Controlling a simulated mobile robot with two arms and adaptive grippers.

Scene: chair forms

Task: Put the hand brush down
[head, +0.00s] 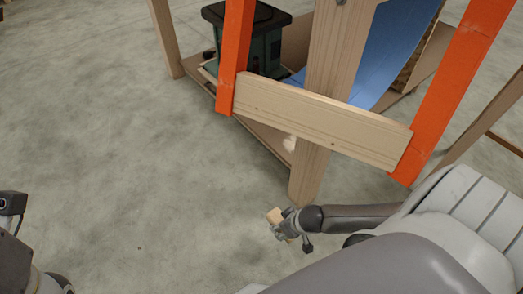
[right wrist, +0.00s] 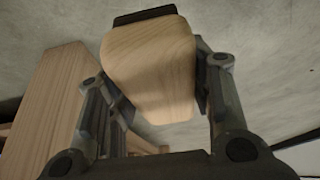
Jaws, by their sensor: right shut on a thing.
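The hand brush (head: 274,215) shows as a small pale wooden block at the end of my right arm. In the right wrist view the brush (right wrist: 150,65) fills the upper middle, a rounded wooden body with a dark strip along its top edge. My right gripper (head: 284,222) is shut on it, with a finger on each side of the wood in the right wrist view (right wrist: 160,85). The brush is near the foot of a wooden post; I cannot tell its exact height above the floor. My left gripper's fingers do not show.
A wooden post (head: 325,90) and a horizontal board (head: 320,120) stand just beyond the gripper, with orange uprights (head: 440,100) on both sides. Behind them are a dark green box (head: 265,45) and a blue sheet (head: 385,55). The grey floor (head: 130,130) on the left is clear.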

